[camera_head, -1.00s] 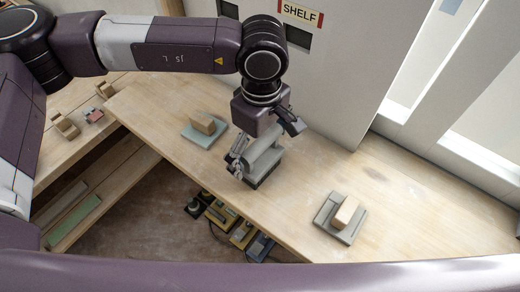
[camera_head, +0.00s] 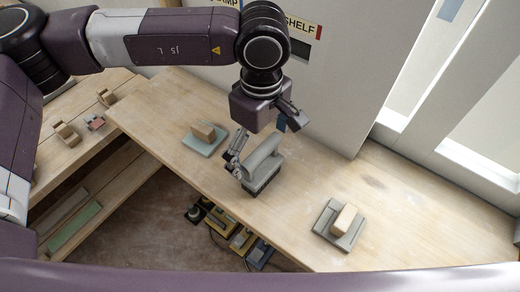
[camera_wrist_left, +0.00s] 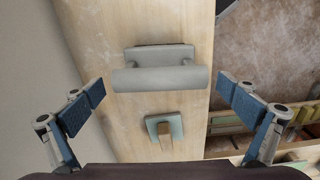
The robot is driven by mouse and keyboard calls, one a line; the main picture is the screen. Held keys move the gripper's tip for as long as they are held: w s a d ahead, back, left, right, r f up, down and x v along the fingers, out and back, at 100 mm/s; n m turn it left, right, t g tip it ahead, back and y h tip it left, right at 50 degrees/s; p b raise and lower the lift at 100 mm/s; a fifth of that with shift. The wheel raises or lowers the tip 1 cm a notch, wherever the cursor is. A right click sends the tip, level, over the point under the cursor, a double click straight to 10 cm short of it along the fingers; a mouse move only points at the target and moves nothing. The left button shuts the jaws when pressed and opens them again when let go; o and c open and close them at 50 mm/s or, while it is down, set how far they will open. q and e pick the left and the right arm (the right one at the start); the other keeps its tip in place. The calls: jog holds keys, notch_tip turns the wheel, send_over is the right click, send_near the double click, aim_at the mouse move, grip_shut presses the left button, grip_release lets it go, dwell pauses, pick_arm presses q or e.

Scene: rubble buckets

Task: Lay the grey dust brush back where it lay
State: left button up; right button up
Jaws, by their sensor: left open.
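The grey dust brush (camera_head: 263,163) stands on the wooden bench top, its dark bristle side down and its grey handle up. In the left wrist view the brush (camera_wrist_left: 160,79) lies across the picture, ahead of the fingers and between their lines. My left gripper (camera_head: 262,134) is just above and behind the brush. Its two blue-padded fingers are wide apart in the left wrist view (camera_wrist_left: 160,106), with nothing between them. One finger overlaps the brush's left end in the head view; I cannot tell whether it touches. My right gripper is out of view.
A blue-green float with a wooden block (camera_head: 204,132) lies left of the brush. A grey float with a wooden block (camera_head: 343,219) lies to the right. The bench top (camera_head: 420,225) is clear farther right. A wall stands behind, and several tools sit below the front edge.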

pick_arm(q)
jog(key=shift+r+p, duration=0.4)
jog(key=shift+r, duration=1.4)
